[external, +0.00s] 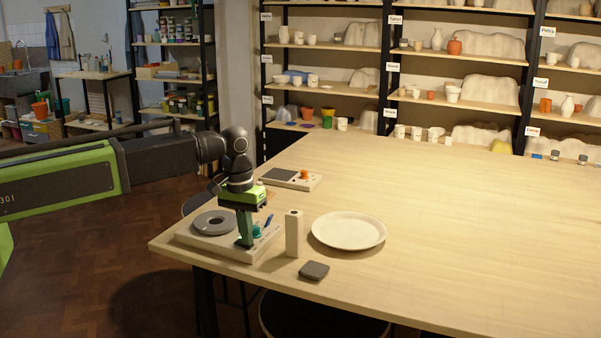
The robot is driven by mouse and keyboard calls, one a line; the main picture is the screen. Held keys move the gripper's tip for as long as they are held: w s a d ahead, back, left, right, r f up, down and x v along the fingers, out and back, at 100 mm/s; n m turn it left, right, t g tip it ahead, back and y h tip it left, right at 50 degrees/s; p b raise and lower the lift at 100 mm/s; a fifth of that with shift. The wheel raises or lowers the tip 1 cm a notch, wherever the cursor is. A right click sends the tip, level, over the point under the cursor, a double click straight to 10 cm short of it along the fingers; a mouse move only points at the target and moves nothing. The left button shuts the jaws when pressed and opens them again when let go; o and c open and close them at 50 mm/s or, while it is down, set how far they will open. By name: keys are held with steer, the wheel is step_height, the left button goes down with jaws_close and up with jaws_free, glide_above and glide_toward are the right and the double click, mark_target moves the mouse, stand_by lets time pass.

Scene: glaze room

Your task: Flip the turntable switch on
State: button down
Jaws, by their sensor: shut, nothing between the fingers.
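The turntable is a low pale box (222,247) with a round grey disc (213,223) on its left part, at the near left corner of the wooden table. My gripper (245,242) points down over the right part of the box, shut and empty, with its tips close to the top. I cannot tell if they touch it. Beside the fingers, on the right, are a round teal piece (256,231) and a thin, tilted blue piece (268,221). I cannot tell which is the switch or how it is set. The fingers hide part of the box top.
An upright pale block (293,234) stands just right of the turntable. A flat device with an orange knob (304,174) sits behind. The table's right side is clear.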

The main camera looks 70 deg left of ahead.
mark_target(254, 249)
steer(key=shift+s+a+r+p, duration=0.2)
steer(key=shift+s+p, duration=0.2)
steer(key=shift+p, duration=0.2)
step_height(254, 249, up, 13)
steer(key=w+d+p, duration=0.1)
steer(key=w+p, duration=0.1)
steer(key=p, duration=1.1)
steer(key=shift+d+r+p, duration=0.2)
steer(key=shift+d+p, duration=0.1)
steer(key=shift+d, duration=0.05)
steer(key=d+f+b, duration=0.5)
steer(key=f+b, duration=0.2)
steer(key=s+d+f+m+b, duration=0.3)
steer(key=s+m, duration=0.1)
steer(key=s, duration=0.2)
steer(key=s+d+f+m+b, duration=0.4)
steer(key=s+m, duration=0.1)
steer(key=s, duration=0.2)
steer(key=shift+f+g+b, duration=0.3)
steer(key=shift+g, duration=0.1)
steer(key=shift+s, duration=0.1)
